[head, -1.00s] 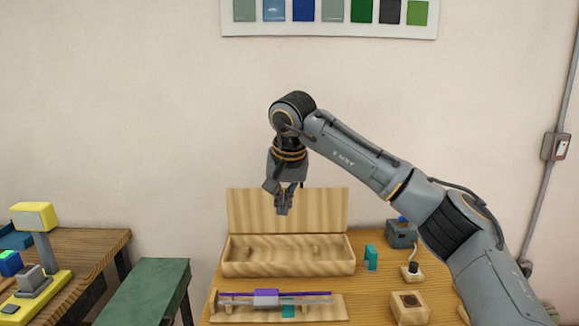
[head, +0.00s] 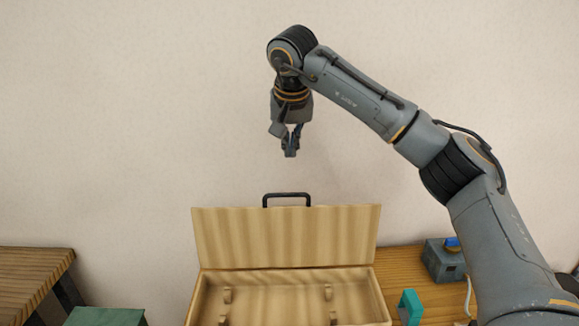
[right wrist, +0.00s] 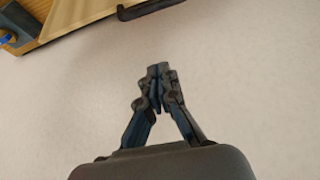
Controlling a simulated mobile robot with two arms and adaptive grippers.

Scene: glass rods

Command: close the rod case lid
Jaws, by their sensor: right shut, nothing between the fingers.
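The wooden rod case (head: 290,290) stands on the table, and its lid (head: 285,238) is upright and open at the back. A black handle (head: 287,197) sits on the lid's top edge. Wooden rod supports show inside the case, with no rod visible there. My right gripper (head: 291,150) is shut and empty, above the lid handle and apart from it. In the right wrist view its fingertips (right wrist: 158,78) are together, with part of the handle (right wrist: 150,8) at the top edge. My left gripper is not in view.
A teal block (head: 410,307) and a grey box with a blue part (head: 443,260) stand right of the case. A green-topped bench (head: 105,317) and a wooden table (head: 35,272) are at left. A plain wall is behind.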

